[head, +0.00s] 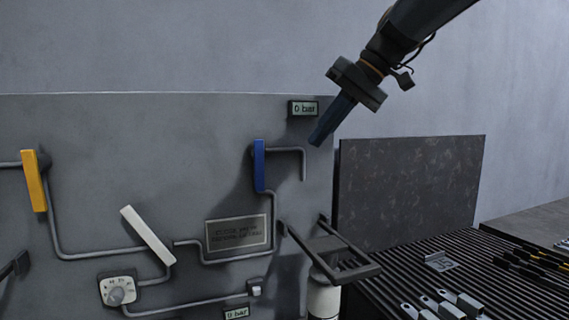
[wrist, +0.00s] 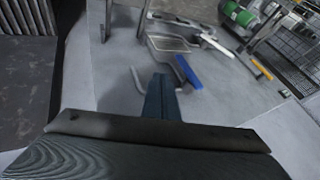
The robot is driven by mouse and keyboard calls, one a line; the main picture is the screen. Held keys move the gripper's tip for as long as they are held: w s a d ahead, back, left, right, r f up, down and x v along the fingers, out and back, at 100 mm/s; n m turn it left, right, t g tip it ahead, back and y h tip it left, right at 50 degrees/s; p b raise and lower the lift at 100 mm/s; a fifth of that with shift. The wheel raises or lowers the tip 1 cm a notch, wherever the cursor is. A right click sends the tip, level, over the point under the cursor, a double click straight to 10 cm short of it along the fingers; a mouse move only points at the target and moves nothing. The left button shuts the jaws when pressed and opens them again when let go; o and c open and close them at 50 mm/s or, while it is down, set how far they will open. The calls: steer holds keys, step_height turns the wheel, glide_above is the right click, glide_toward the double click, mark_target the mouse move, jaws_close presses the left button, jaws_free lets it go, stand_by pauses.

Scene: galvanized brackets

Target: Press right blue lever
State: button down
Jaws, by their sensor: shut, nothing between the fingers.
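The blue lever (head: 259,165) is upright on the grey panel (head: 100,120), right of the yellow and white levers, with grey pipes beside it. It also shows in the wrist view (wrist: 188,72), to the right of my fingertips. My gripper (head: 316,142) is shut and empty, its dark blue fingers pointing down and to the left. It is above and to the right of the blue lever, apart from it in the head view. In the wrist view, the gripper fingers (wrist: 160,80) are together.
A yellow lever (head: 35,181) and a tilted white lever (head: 148,235) are at left. A dark frame (head: 330,250) juts out below the blue lever. A ribbed surface (head: 480,260) at right bears metal brackets.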

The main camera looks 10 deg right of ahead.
mark_target(257, 164)
steer(key=p+x, duration=0.1)
steer(key=x, duration=0.2)
steer(key=a+p+x, duration=0.1)
steer(key=x, duration=0.3)
steer(key=s+a+r+p+x, duration=0.1)
steer(key=x, duration=0.3)
steer(key=shift+a+p, duration=0.3)
steer(key=shift+a, duration=0.45)
steer(key=shift+f, duration=0.1)
